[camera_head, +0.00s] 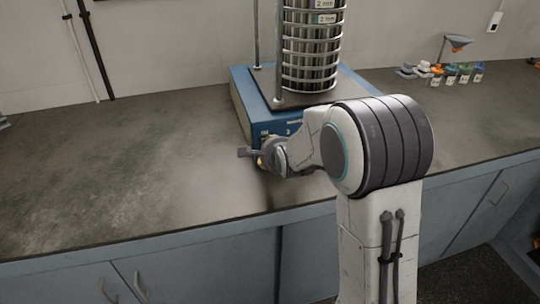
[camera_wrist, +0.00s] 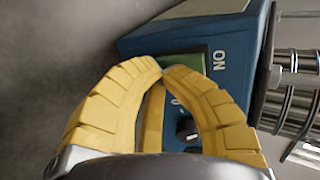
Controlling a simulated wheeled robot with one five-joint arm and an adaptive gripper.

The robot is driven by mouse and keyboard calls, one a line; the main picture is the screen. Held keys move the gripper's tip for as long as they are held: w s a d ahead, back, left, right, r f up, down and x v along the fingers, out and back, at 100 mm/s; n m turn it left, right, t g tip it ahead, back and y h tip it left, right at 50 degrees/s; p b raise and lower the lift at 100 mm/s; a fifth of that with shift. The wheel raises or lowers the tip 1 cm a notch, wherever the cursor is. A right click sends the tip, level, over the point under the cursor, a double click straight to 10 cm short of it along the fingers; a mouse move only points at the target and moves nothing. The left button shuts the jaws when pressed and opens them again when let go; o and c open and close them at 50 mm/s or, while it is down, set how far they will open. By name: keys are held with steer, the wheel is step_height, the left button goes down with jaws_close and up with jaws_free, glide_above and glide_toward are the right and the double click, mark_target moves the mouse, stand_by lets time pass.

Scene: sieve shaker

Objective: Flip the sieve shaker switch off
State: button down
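The sieve shaker (camera_head: 243,98) stands on the bench, with a blue base and a stack of metal sieves on top. In the wrist view, its blue front panel (camera_wrist: 232,88) carries a green switch (camera_wrist: 190,62) beside ON lettering and a dark round knob (camera_wrist: 187,130). My gripper (camera_head: 258,161) is at the front of the base, near its left front corner. Its yellow fingers curve inward and their tips (camera_wrist: 164,71) meet, with nothing seen between them. The tips overlap the green switch in the picture; I cannot tell whether they touch it. The fingers hide part of the panel.
The grey bench top (camera_head: 110,165) is clear to the left of the shaker. The bench's front edge runs beneath my arm.

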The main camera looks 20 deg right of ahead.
steer(key=shift+r, duration=0.1)
steer(key=shift+r+p, duration=0.4)
steer(key=shift+r, duration=0.35)
